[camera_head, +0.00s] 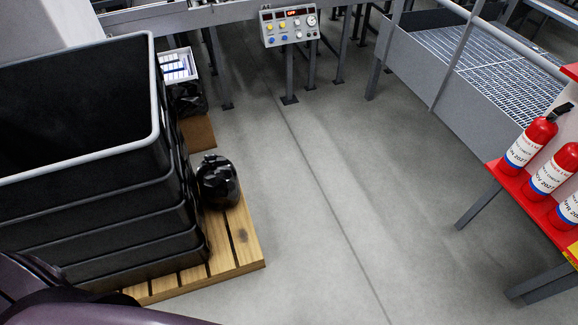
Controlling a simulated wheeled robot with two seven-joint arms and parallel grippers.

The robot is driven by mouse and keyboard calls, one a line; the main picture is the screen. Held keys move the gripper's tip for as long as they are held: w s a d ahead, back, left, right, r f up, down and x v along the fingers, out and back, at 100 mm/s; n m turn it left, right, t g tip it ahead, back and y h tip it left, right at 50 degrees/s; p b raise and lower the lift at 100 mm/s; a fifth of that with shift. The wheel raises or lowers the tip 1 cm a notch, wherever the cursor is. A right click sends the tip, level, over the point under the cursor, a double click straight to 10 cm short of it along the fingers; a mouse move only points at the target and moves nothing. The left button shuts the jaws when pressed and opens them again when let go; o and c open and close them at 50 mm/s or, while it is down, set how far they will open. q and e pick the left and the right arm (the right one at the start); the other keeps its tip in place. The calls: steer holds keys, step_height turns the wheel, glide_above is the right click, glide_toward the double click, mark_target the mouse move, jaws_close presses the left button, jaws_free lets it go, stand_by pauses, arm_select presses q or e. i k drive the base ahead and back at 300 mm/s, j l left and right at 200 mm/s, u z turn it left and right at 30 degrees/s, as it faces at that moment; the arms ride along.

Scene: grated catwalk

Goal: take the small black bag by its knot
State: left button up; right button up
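A small black bag (218,183) stands on the wooden pallet (236,236), close against the right side of the stacked black crates. It is shiny and rounded, and its top narrows to what looks like a knot (213,159). Neither of my grippers is in view. Part of my own purple body or arm shows at the bottom left.
Tall stacked black crates (100,160) fill the left side. Behind them are a white box (178,66) and another dark bag-like thing (187,98). A control box (290,25) is at the back. Red fire extinguishers (531,141) stand at right. The middle floor is clear.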

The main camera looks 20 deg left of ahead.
mark_target(217, 177)
steer(key=i+l+z, duration=0.3)
steer(key=z, duration=0.15)
steer(key=i+l+z, duration=0.1)
steer(key=i+z, duration=0.3)
steer(key=i, duration=0.15)
steer(key=i+u, duration=0.35)
steer(key=i+l+u, duration=0.15)
steer(key=i+u, duration=0.2)
steer(key=i+j+u, duration=0.1)
steer(key=i+u, duration=0.15)
steer(key=u, duration=0.2)
steer(key=i+u, duration=0.25)
steer(key=u, duration=0.2)
steer(key=i+u, duration=0.25)
steer(key=u, duration=0.2)
steer(key=i+l+u, duration=0.2)
steer(key=u, duration=0.25)
steer(key=i+l+u, duration=0.2)
steer(key=u, duration=0.25)
